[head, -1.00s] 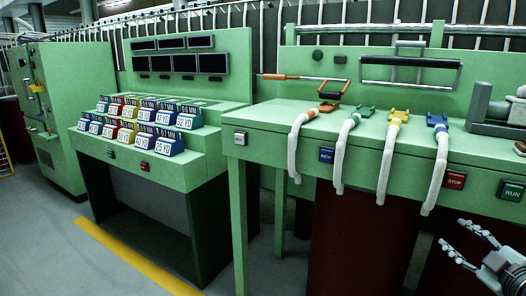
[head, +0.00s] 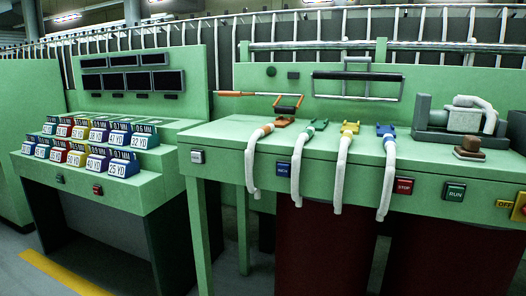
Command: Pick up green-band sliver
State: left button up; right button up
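The green-band sliver (head: 296,172) is a white, rope-like strand that hangs over the front edge of the green machine table. Its upper end lies at a green clip-like piece (head: 316,126) on the tabletop. It is between the orange-band sliver (head: 251,165) on its left and the yellow-band sliver (head: 341,175) on its right. The blue-band sliver (head: 387,180) hangs farther right. Neither of my grippers is in view.
The green table (head: 235,135) carries a grey machine (head: 435,125) at right. NEW (head: 283,169), STOP (head: 404,186) and RUN (head: 454,191) buttons line its front. A stand of numbered colored blocks (head: 83,147) is at left. Dark red drums (head: 320,245) stand underneath.

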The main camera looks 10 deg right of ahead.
aim_at(308, 133)
jog(key=i+j+z, duration=0.1)
jog(key=z, duration=0.4)
jog(key=j+z, duration=0.15)
jog(key=z, duration=0.35)
jog(key=i+j+z, duration=0.15)
jog(key=j+z, duration=0.15)
jog(key=j, duration=0.25)
jog(key=i+j+z, duration=0.1)
jog(key=j+z, duration=0.15)
jog(key=j, duration=0.35)
